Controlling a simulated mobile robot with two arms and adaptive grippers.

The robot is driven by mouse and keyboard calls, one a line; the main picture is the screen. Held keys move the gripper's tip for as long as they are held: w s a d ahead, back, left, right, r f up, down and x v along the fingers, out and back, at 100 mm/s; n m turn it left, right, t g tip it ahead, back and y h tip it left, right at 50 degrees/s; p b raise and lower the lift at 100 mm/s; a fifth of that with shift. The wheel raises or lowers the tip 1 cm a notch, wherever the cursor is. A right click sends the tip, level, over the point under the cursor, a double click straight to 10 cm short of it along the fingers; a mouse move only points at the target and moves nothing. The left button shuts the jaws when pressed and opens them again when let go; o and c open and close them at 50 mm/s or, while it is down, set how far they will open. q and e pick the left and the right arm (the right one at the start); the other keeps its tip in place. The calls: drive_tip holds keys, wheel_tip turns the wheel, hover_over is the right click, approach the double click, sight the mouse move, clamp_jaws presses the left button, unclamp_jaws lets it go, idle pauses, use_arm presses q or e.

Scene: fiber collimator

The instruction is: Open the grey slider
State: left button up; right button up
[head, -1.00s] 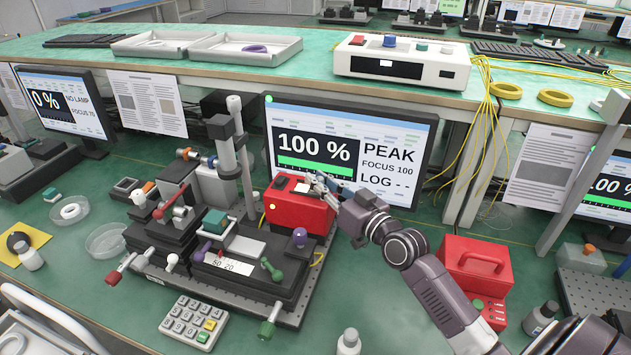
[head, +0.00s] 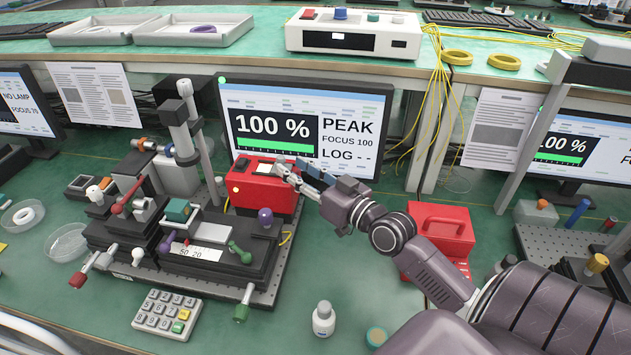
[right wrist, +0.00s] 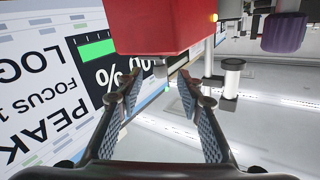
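The red box (head: 250,196) stands at the back right of the optical bench, in front of the middle monitor. A small pale piece (head: 264,168) and a dark piece show on its top; I cannot tell for sure which is the grey slider. My right gripper (head: 283,171) reaches in from the right to the box's top right edge. In the right wrist view, its fingers (right wrist: 160,88) are apart with nothing between them, and the red box (right wrist: 160,25) is just beyond their tips. In the head view, the fingers partly cover the box top. My left gripper is not in view.
The monitor (head: 300,122) reading 100 % PEAK stands close behind the gripper. A keypad (head: 166,314), a white bottle (head: 323,319) and a red case (head: 440,232) stand nearby. Green table is free in front.

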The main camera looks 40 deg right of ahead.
drive_tip(key=s, duration=0.6)
drive_tip(key=shift+s+d, duration=0.3)
drive_tip(key=shift+d, duration=0.15)
